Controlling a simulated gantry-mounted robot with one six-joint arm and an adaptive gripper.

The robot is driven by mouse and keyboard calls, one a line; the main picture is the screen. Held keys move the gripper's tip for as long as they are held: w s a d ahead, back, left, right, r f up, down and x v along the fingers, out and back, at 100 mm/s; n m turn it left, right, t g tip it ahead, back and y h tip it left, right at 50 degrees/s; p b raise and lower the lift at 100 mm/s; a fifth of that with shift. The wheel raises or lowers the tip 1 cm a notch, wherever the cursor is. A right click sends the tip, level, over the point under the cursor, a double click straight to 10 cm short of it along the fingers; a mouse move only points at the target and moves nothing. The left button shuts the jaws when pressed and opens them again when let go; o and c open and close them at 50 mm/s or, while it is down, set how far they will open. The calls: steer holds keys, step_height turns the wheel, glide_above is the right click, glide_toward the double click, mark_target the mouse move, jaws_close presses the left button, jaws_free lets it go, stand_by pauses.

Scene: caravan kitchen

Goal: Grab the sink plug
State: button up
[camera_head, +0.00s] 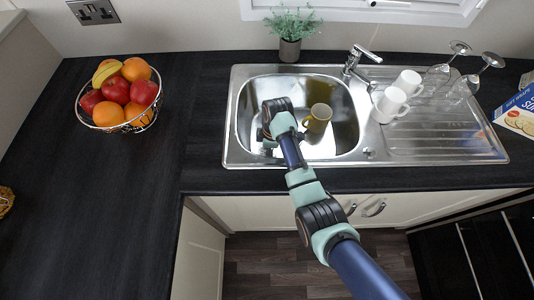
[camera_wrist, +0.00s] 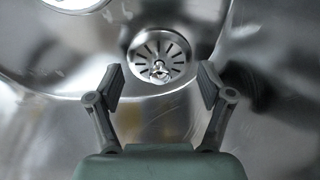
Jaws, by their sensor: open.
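The sink plug (camera_wrist: 160,58) shows in the wrist view as a round metal strainer disc with dark slots and a small knob (camera_wrist: 159,70) at its middle. It sits in the bottom of the steel sink (camera_head: 343,95). My gripper (camera_wrist: 162,80) is open and empty, with one finger on each side of the plug's near part in that view. I cannot tell how high the fingertips are above it. In the head view my arm reaches into the left part of the basin and hides the plug and the fingers.
A yellow mug (camera_head: 318,117) stands in the basin, right of my arm, on what looks like a plate (camera_head: 321,147). White mugs (camera_head: 390,104) and upturned glasses (camera_head: 437,72) stand on the drainer. The tap (camera_head: 356,62) is behind the basin. A fruit basket (camera_head: 150,117) stands left.

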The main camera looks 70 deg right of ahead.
steer(key=shift+f, duration=0.4)
steer(key=shift+a, duration=0.1)
steer(key=c, duration=1.5)
steer(key=shift+f, duration=0.1)
jaws_close()
